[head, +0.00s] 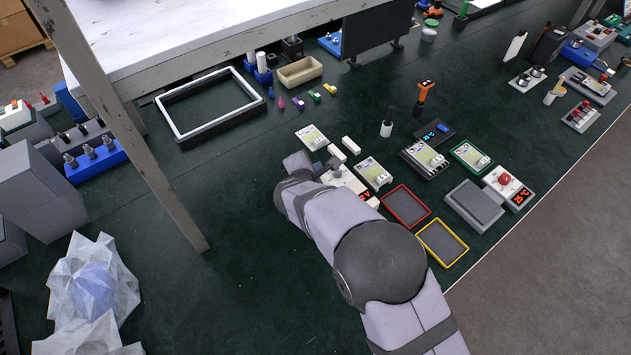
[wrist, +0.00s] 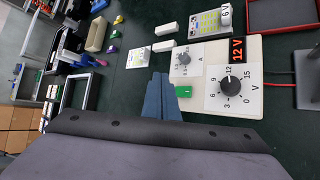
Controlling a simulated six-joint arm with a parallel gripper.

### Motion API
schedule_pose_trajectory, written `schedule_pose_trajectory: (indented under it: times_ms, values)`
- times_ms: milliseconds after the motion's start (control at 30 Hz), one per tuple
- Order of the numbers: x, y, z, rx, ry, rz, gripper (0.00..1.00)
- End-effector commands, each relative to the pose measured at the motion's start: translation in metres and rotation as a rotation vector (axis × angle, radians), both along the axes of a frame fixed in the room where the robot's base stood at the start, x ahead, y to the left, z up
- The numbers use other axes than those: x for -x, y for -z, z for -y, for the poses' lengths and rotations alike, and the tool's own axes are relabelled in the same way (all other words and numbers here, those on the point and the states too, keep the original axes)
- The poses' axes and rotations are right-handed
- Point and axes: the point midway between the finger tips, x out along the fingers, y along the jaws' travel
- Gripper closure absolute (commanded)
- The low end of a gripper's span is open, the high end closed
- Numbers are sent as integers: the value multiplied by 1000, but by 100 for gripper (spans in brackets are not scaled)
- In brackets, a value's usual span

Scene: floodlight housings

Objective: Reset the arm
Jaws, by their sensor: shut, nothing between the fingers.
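My gripper (wrist: 162,80) shows in the wrist view as two blue fingers pressed together with nothing between them. Its tips are just left of a cream power supply (wrist: 215,50) with two dials and a red 12 V display. A small green piece on the supply is right beside the fingers. In the head view my arm reaches up from the lower right, and the gripper end is near the supply (head: 345,181). My arm covers part of the supply there, and the fingertips are hard to make out.
Close by are two white blocks, several floodlight boards (head: 374,172), a red-rimmed tray (head: 405,206) and a yellow-rimmed tray (head: 442,242). A white frame (head: 205,132) lies farther left. A raised white shelf with a metal leg (head: 150,160) stands left. The green mat's lower middle is clear.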

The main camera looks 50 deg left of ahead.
Motion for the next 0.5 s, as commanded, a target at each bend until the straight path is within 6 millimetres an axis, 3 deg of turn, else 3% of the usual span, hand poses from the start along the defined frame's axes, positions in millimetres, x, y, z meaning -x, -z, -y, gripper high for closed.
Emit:
schedule_pose_trajectory:
  times_ms: [333, 500]
  values:
    - [0, 0, 0, 0, 0, 0, 100]
    - [-25, -5, 18, -8, 78, -26, 100]
